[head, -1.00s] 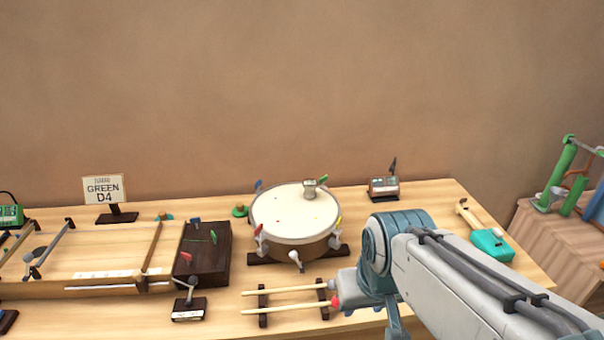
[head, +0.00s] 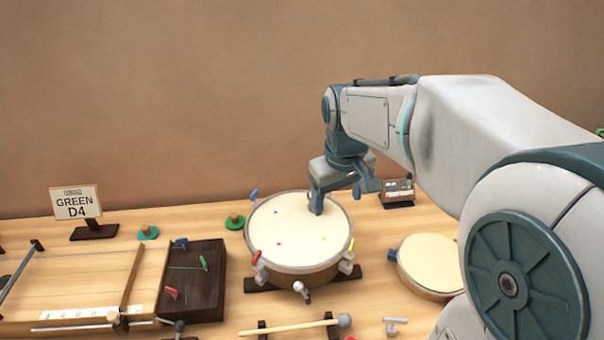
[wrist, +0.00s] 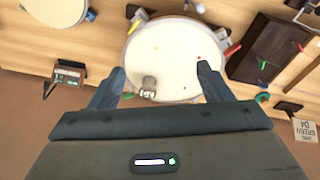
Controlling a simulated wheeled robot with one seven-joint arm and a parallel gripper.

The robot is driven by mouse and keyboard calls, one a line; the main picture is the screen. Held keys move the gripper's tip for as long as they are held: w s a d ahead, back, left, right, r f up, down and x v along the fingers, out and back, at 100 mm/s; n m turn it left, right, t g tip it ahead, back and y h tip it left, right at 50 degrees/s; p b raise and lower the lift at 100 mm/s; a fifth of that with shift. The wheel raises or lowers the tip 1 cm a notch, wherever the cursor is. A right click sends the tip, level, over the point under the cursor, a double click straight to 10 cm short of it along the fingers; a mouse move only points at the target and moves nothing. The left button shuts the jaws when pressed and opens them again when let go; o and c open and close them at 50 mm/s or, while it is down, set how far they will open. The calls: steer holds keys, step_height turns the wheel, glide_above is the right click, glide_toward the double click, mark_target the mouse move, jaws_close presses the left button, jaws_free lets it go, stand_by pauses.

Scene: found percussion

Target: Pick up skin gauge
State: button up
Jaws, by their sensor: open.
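The skin gauge (wrist: 148,87) is a small grey round-topped piece on the pale skin of the drum (wrist: 165,50), near its rim, in the wrist view. My gripper (wrist: 162,70) is open, its two fingers spread to either side of the gauge, which sits closer to the left finger. I see no contact. In the head view my gripper (head: 342,197) hangs over the far right part of the drum (head: 290,225) and hides the gauge there.
Coloured tuning keys stand around the drum's rim. A small meter box (head: 397,192) stands behind to the right, and a second round drum (head: 430,263) lies right. A dark box (head: 197,280) and stringed board (head: 75,280) are left. A mallet (head: 290,327) lies in front.

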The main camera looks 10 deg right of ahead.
steer(key=w+f+n+g, duration=0.1)
steer(key=w+f+n, duration=0.25)
steer(key=w, duration=0.85)
steer(key=w+f+n+g, duration=0.15)
steer(key=w+f, duration=0.25)
steer(key=w, duration=0.8)
steer(key=shift+n+t, duration=0.25)
steer(key=shift+n, duration=0.05)
step_height(320, 180, down, 8)
steer(key=shift+f+p, duration=0.1)
steer(key=shift+p, duration=0.75)
steer(key=f, duration=0.2)
steer(key=s+f+p, duration=0.1)
steer(key=f, duration=0.1)
steer(key=shift+s+d+f+p, duration=0.1)
steer(key=shift+d+f+p, duration=0.1)
steer(key=shift+f+p, duration=0.1)
steer(key=shift+f, duration=0.45)
steer(key=c, duration=1.3)
steer(key=shift+r, duration=0.1)
steer(key=shift+c, duration=0.2)
